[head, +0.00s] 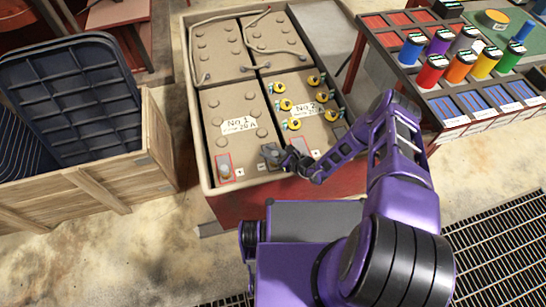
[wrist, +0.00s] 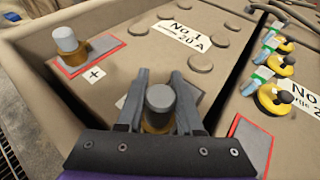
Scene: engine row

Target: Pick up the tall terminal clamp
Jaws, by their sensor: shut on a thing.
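A terminal clamp with a grey round top and brass-coloured lower part (wrist: 160,98) stands between my gripper's fingers (wrist: 160,92) in the wrist view. My gripper (head: 284,158) is shut on it at the near edge of the battery box. The fingers hide its sides, and I cannot tell whether its foot is clear of the battery top. A similar terminal clamp (wrist: 69,42) stands upright in a red-outlined square by a plus sign at the left. It also shows in the head view (head: 225,169). I cannot tell which is taller.
The battery box (head: 208,183) has a raised rim around several tan blocks. Yellow-topped caps (head: 294,124) stand on the No. 2 block. A wooden crate (head: 95,195) with a dark bin (head: 75,95) is at the left. A rack of coloured cylinders (head: 433,70) is at the right.

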